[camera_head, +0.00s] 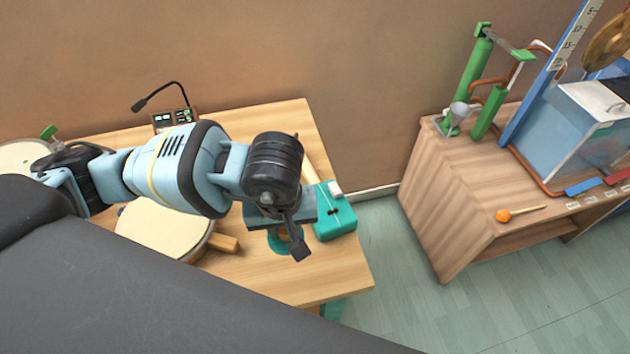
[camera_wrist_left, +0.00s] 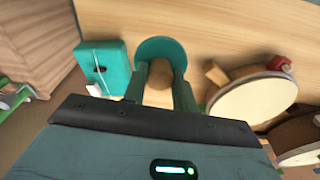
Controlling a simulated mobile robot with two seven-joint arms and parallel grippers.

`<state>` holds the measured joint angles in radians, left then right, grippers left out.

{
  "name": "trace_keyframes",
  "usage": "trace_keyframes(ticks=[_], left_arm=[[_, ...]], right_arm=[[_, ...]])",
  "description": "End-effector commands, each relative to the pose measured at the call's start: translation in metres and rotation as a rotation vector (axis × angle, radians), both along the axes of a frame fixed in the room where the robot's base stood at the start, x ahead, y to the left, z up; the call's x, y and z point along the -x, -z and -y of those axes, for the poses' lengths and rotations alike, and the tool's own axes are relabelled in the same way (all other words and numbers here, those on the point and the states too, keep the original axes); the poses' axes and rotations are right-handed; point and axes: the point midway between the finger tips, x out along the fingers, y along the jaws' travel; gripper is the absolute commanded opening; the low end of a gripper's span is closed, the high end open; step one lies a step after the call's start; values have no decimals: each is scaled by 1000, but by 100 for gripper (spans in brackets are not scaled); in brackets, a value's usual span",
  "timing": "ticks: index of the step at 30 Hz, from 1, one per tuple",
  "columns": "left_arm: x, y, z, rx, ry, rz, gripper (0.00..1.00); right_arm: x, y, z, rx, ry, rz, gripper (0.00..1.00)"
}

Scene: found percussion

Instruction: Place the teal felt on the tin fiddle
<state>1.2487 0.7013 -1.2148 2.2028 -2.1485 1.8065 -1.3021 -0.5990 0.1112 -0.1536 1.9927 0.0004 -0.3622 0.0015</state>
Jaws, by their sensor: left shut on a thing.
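The teal felt is a round teal disc (camera_head: 272,243) with a brown wooden knob. In the left wrist view the disc (camera_wrist_left: 160,47) shows beyond the fingers. My left gripper (camera_head: 295,237) is shut on the knob (camera_wrist_left: 158,88), pointing down. Whether the disc touches the table is hard to tell. The tin fiddle appears to be the teal box (camera_head: 337,222) with a white block on it and a pale wooden neck, just right of my gripper. It also shows in the left wrist view (camera_wrist_left: 112,62), apart from the felt. My right gripper is not in view.
A round drum (camera_head: 160,228) with a wooden handle lies left of the felt on the wooden table (camera_head: 330,272). A small display (camera_head: 163,118) with a bent lamp stands at the back. A second wooden bench (camera_head: 450,205) with green and blue apparatus stands right, across a gap.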

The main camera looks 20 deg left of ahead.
Motion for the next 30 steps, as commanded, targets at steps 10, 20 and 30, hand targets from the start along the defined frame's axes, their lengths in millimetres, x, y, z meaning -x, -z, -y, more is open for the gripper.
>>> trace_keyframes(ticks=[10,20,30], left_arm=[[-73,5,5,1,-4,3,5],[-117,10,7,1,-1,2,5],[-125,11,7,1,-2,2,5]], right_arm=[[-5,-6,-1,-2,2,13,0],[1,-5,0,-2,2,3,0],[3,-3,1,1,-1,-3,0]])
